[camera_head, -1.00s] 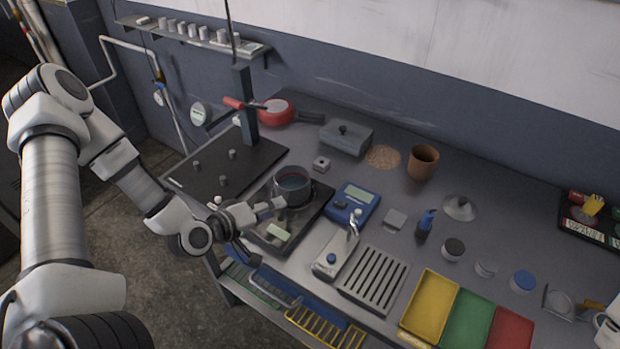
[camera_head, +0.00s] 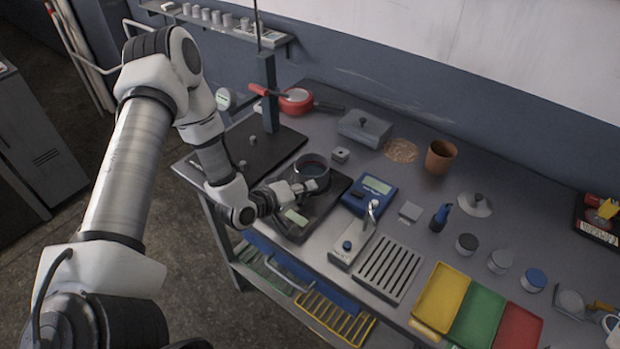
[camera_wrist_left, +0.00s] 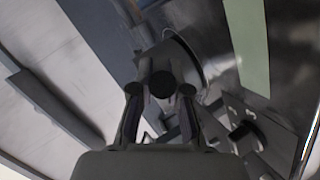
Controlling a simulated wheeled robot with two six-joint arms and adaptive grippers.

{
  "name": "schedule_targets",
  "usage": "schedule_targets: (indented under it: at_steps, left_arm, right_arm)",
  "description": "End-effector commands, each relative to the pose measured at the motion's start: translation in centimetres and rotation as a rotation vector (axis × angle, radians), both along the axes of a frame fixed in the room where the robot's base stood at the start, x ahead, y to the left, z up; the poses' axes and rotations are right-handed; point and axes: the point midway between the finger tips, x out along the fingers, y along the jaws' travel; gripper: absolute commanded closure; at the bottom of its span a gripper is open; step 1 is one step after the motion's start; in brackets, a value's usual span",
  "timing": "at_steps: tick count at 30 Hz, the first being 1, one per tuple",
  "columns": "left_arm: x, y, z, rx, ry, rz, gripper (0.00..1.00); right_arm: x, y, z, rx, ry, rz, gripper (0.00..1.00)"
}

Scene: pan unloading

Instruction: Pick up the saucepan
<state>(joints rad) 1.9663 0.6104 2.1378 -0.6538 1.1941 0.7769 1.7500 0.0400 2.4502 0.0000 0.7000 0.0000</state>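The saucepan (camera_head: 312,168) is a dark round pot standing at the dark square plate in the left part of the bench. My left gripper (camera_head: 306,186) is at its near side, close to the pot wall. In the left wrist view my left gripper (camera_wrist_left: 162,95) has its two fingers spread on either side of a dark round shape, perhaps the handle end. The pot's curved rim (camera_wrist_left: 190,55) shows just beyond. Whether the fingers press on it cannot be told. My right gripper is not clearly visible.
A blue scale (camera_head: 369,194) stands just right of the saucepan, and a small metal block (camera_head: 340,155) behind it. A red pan (camera_head: 297,100) and a grey lidded box (camera_head: 364,130) are farther back. Coloured trays (camera_head: 441,297) lie at front right.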

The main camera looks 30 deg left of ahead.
Motion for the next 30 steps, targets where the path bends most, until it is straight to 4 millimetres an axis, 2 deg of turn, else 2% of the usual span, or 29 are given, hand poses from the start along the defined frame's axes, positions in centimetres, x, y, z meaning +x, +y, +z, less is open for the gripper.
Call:
schedule_targets:
  at_steps: [14, 23, 24, 30]
  left_arm:
    - [0.0, 0.1, 0.2, 0.0, 0.001, 0.002, 1.0]
    - [0.1, 0.1, 3.2, -0.002, -0.004, 0.003, 1.0]
    - [-0.2, -0.1, 3.6, -0.004, -0.003, 0.002, 1.0]
    - [-4.7, -1.9, 3.6, -0.006, 0.002, 0.001, 1.0]
  right_arm:
    - [0.0, 0.0, -0.1, 0.0, 0.0, 0.0, 0.6]
    - [0.0, 0.0, -1.1, 0.0, 0.0, 0.0, 0.6]
    - [0.0, 0.0, -1.3, 0.0, 0.0, 0.0, 0.6]
    - [0.0, 0.0, -2.7, 0.0, 0.0, 0.0, 0.6]
